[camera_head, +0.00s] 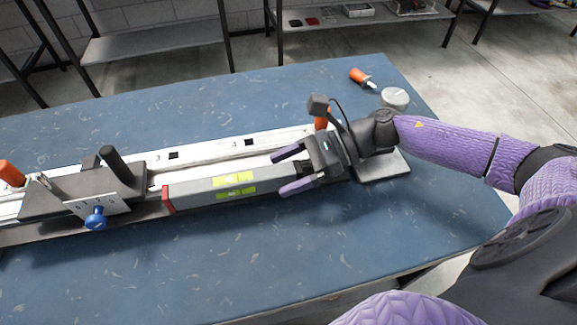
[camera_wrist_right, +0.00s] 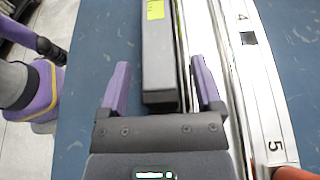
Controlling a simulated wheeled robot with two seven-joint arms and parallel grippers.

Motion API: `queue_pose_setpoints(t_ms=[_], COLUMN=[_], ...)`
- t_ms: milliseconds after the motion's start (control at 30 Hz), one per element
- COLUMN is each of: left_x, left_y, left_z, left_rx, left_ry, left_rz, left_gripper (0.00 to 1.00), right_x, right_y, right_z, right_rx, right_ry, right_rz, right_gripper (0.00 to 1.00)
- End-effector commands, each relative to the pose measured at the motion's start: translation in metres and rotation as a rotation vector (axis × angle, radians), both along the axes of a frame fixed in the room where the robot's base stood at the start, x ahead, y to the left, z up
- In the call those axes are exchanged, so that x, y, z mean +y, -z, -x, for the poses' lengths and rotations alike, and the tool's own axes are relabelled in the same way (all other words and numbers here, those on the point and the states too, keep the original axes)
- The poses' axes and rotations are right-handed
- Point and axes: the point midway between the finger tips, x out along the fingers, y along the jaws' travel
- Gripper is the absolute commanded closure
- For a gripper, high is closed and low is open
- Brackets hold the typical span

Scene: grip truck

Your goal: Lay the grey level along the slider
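The grey level (camera_head: 215,188) is a long bar with a red end and yellow-green labels. It lies lengthwise along the near side of the slider (camera_head: 225,150), roughly parallel to its pale numbered rail. Its red end is close to the dark carriage (camera_head: 75,195). My right gripper (camera_head: 279,174) is at the level's right end with its purple fingers spread. In the right wrist view, the level's end (camera_wrist_right: 165,98) sits between the open fingers (camera_wrist_right: 160,62), with a clear gap on the left. My left gripper does not show.
The slider lies on a blue table (camera_head: 300,255). An orange-handled tool (camera_head: 358,76) and a round grey object (camera_head: 395,97) are at the far right. Orange knobs (camera_head: 10,173) rise from the slider. The near table area is clear. Shelves (camera_head: 150,42) stand behind.

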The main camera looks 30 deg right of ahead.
Motion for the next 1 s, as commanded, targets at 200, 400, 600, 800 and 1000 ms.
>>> queue_pose_setpoints(t_ms=[200, 400, 600, 800, 1000], left_x=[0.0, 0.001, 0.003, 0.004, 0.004], left_y=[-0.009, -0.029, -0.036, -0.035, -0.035], left_z=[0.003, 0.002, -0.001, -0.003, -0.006], left_rx=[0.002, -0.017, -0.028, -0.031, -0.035], left_ry=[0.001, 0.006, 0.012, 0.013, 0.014], left_rz=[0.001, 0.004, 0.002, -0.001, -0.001], left_gripper=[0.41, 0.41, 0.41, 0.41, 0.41], right_x=[0.0, 0.0, 0.0, 0.0, 0.0], right_y=[-0.019, -0.072, -0.099, -0.1, -0.1], right_z=[0.0, 0.0, 0.0, 0.0, 0.0], right_rx=[-0.004, -0.005, -0.002, 0.0, 0.0], right_ry=[-0.001, -0.001, -0.001, 0.0, 0.0], right_rz=[0.001, 0.001, 0.001, 0.0, 0.0], right_gripper=[0.17, 0.17, 0.17, 0.17, 0.17])
